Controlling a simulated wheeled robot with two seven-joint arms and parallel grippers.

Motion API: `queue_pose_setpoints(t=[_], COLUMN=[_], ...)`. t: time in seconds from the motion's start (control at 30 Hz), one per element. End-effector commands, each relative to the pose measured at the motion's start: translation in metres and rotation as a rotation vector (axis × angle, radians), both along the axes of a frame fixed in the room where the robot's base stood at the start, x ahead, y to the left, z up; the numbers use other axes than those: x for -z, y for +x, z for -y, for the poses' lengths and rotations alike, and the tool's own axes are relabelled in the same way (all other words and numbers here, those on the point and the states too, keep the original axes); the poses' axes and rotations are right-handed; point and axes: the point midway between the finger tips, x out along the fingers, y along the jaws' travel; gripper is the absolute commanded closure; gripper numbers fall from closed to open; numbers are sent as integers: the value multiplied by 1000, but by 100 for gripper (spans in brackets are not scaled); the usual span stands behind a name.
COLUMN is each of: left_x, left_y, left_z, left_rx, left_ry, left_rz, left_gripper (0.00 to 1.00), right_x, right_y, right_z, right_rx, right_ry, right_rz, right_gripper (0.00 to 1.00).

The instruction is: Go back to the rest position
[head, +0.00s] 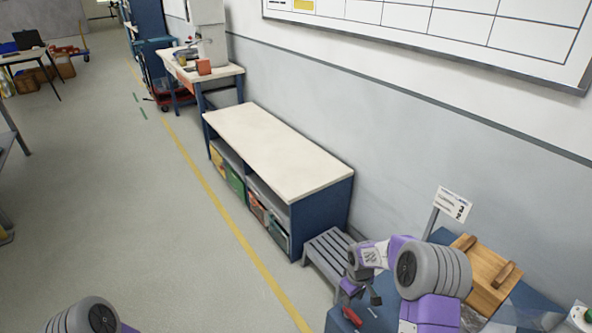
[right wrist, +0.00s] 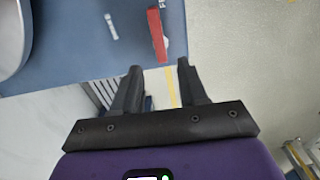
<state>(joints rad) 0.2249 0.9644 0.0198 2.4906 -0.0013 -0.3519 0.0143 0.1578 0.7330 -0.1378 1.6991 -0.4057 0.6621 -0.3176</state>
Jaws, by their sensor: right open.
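My right gripper (head: 362,291) is at the lower right of the head view, above the edge of a blue-topped table (head: 338,321). In the right wrist view its two dark fingers (right wrist: 158,78) stand apart with nothing between them. A red object (right wrist: 157,35) lies on the blue top just beyond the fingertips, apart from them; it also shows in the head view (head: 352,316). Of my left arm, only a rounded grey and purple link shows at the bottom left of the head view. My left gripper is out of view.
A wooden board with handles (head: 484,272) and a sign (head: 453,204) are at the blue table. A grey step stool (head: 325,250) and a white-topped bench (head: 275,150) stand along the wall. The floor left of the yellow line is open.

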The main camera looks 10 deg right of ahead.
Motion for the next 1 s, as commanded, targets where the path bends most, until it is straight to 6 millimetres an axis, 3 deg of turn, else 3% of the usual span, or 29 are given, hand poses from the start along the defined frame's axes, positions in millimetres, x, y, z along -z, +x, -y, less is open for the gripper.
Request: queue_pose_setpoints(t=[0.13,0.23,0.4,0.53,0.7,1.0], left_x=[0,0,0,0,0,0], left_y=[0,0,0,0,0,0], left_z=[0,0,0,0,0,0], left_rx=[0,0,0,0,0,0], left_ry=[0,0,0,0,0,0], left_rz=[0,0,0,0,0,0], left_gripper=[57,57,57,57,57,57], right_x=[17,46,93,107,108,107], right_y=[-11,-36,-108,-162,-207,-218], right_z=[-18,-54,-130,-168,-189,-192], right_rx=[20,75,272,431,567,606], right_ry=[42,122,280,341,359,359], right_rz=[-4,-7,-30,-53,-71,-70], right_gripper=[57,57,57,57,57,57])
